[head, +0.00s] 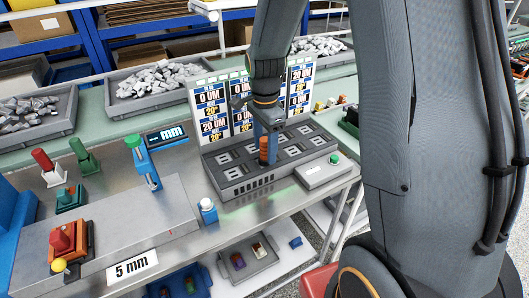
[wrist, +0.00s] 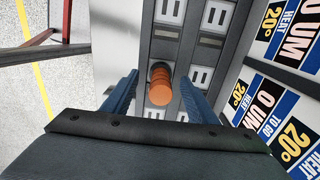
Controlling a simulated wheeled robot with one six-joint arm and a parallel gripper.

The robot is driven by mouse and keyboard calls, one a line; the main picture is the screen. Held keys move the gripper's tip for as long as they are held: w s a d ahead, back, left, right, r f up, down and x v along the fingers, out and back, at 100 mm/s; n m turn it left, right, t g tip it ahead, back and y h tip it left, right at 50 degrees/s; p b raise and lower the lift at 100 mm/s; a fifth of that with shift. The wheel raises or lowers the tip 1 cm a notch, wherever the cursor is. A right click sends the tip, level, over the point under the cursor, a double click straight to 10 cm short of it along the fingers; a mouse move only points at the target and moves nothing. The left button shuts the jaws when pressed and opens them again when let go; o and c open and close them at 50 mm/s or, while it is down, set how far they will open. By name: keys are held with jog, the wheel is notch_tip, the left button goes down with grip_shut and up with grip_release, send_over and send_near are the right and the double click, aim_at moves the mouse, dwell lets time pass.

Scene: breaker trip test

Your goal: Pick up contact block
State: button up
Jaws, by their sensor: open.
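An orange-brown ribbed cylinder (wrist: 160,88), which I take to be the contact block, stands on the dark grey fixture (wrist: 172,45). It also shows in the head view (head: 264,156), partly covered by a blue finger. My gripper (wrist: 158,76) points down with its blue fingers open, one on each side of the cylinder. Gaps show between the cylinder and both fingers in the wrist view. In the head view my gripper (head: 267,138) is low over the middle of the fixture. Finger height against the cylinder's base is hard to tell.
A panel of heat and UM labels (head: 211,108) stands behind the fixture. A box with a green button (head: 325,172) sits to its right, a small block with a white knob (head: 207,209) to its left. Grey bins of metal parts (head: 158,88) line the back.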

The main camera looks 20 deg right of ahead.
jog(key=shift+f, duration=0.85)
grip_shut()
